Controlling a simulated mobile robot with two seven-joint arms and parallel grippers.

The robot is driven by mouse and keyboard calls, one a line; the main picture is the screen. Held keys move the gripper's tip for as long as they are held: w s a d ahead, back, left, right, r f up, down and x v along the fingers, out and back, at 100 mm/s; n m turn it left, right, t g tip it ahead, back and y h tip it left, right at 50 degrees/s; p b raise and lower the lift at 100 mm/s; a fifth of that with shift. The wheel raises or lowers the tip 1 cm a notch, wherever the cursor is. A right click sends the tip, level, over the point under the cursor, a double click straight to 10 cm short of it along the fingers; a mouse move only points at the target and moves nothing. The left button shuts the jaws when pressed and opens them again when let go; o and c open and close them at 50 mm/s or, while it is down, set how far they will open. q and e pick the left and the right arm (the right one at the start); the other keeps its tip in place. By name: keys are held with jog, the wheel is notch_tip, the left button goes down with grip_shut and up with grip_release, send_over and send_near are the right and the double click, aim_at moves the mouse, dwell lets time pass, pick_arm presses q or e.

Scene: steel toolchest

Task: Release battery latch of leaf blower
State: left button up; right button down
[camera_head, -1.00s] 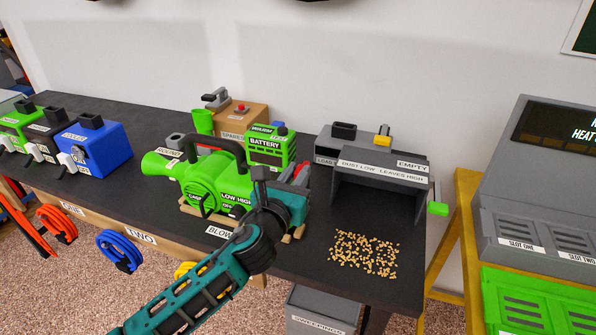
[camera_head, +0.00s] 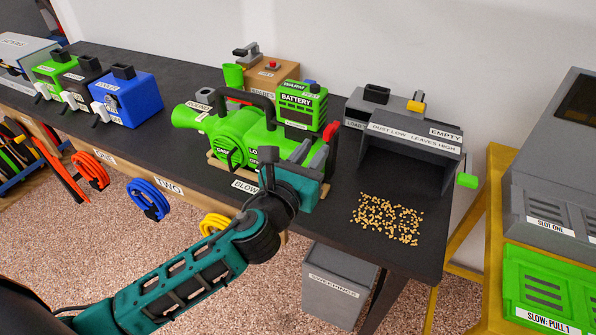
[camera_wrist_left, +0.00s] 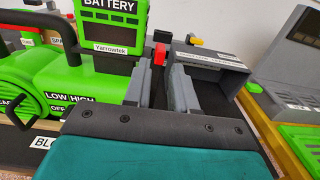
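The green leaf blower (camera_head: 234,135) lies on a wooden base on the dark bench, with a dark handle and LOW, HIGH and OFF labels. Contact cannot be told. My right gripper is not in view.
A grey hopper unit (camera_head: 405,132) labelled EMPTY, with a green handle, stands right of the blower. Scattered tan pellets (camera_head: 387,217) lie before it. A grey SWEEPINGS bin (camera_head: 337,284) stands below. Blue, black and green boxes line the left, the blue box (camera_head: 126,97) nearest.

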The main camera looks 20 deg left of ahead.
pick_arm(q)
jog(key=s, duration=0.6)
jog(key=shift+s+a, duration=0.15)
jog(key=s+f+n+g, duration=0.3)
jog(key=s+f+n, duration=0.2)
jog(key=f+n, duration=0.6)
jog(key=s+f+n+g+h, duration=0.1)
jog(key=s+f+n+g, duration=0.3)
jog(key=f+n, duration=0.7)
jog(key=s+n, duration=0.2)
jog(key=n, duration=1)
jog(key=shift+a+f, duration=0.2)
jog(key=shift+f, duration=0.05)
